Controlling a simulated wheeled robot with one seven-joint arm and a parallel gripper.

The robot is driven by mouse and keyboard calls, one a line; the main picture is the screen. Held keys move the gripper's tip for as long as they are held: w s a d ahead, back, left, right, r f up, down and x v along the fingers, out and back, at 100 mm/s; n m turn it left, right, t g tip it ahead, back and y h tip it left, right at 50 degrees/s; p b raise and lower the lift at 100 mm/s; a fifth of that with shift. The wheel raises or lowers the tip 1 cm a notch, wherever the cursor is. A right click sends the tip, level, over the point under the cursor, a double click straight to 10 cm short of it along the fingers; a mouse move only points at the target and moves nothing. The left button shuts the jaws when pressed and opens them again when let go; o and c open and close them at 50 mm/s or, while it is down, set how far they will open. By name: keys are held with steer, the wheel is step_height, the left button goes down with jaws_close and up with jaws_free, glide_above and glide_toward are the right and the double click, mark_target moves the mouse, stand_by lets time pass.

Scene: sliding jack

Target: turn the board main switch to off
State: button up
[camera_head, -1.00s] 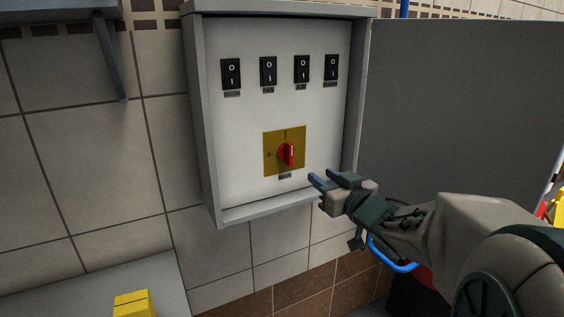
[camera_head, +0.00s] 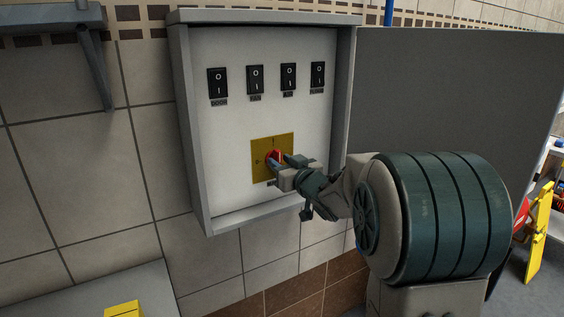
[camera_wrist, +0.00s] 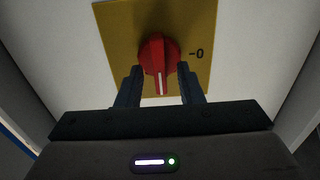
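The main switch is a red rotary knob (camera_wrist: 158,62) on a yellow plate (camera_head: 262,146) in the lower middle of the board (camera_head: 235,190). In the wrist view a white mark runs along the knob's grip, in line with the gap between the fingers, and a "-0" label (camera_wrist: 197,53) is on the plate to the knob's right. My gripper (camera_wrist: 158,78) is open, one finger on each side of the knob's near part. I cannot tell whether the fingers touch it. In the head view the gripper (camera_head: 281,163) hides part of the knob.
Several black rocker switches (camera_head: 255,79) sit in a row above the plate. The box has a raised metal rim, and its grey door (camera_head: 440,95) stands open at the right. A yellow object (camera_head: 124,309) lies on a surface at the lower left.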

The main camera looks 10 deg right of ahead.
steer(key=shift+w, duration=0.1)
jaws_close()
steer(key=shift+f+b, duration=0.15)
steer(key=shift+b, duration=0.25)
steer(key=n+b, duration=0.5)
steer(key=n, duration=0.1)
steer(key=n+b, duration=0.4)
steer(key=n, duration=0.2)
steer(key=n+b, duration=0.5)
steer(key=shift+a+f+n+b, duration=0.3)
steer(key=shift+a+n, duration=0.05)
steer(key=shift+n, duration=0.05)
stand_by(0.3)
jaws_free()
